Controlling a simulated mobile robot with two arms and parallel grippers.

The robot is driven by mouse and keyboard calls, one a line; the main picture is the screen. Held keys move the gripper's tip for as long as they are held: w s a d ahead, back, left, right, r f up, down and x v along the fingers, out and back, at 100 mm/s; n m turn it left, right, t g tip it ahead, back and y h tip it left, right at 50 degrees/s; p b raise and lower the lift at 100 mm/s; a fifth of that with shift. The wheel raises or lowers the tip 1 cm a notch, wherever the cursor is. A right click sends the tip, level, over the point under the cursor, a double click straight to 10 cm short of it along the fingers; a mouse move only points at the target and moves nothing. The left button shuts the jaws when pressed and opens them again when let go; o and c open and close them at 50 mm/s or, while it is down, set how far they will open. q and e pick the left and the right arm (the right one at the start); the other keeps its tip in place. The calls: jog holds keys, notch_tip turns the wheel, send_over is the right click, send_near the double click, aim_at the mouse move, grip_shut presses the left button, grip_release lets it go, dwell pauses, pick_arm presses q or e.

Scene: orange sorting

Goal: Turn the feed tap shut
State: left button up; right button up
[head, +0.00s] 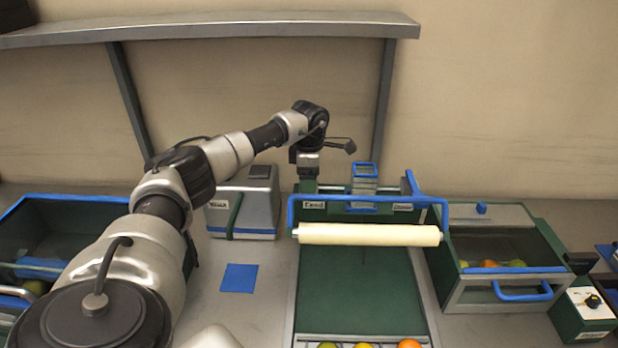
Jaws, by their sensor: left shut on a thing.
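My left arm reaches in from the left to the back of the green sorting machine (362,275). My left gripper (308,174) points down at the machine's back left corner, just above a white label (314,205). It is shut on the feed tap there. The gripper hides the tap, so I cannot see which way its handle is turned. My right gripper is not in view.
A cream roller (368,235) on a blue bar spans the machine, with several fruits at its front edge. A grey box (243,205) stands left of it. A green bin (85,203) is at far left, a fruit drawer (508,286) at right. A shelf (215,27) hangs above.

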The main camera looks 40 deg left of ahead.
pick_arm(q)
jog(key=shift+r, duration=0.25)
jog(key=o, duration=0.9)
jog(key=shift+f, duration=0.15)
notch_tip(320, 180, up, 11)
jog(key=shift+f+b, duration=0.1)
jog(key=shift+b, duration=1)
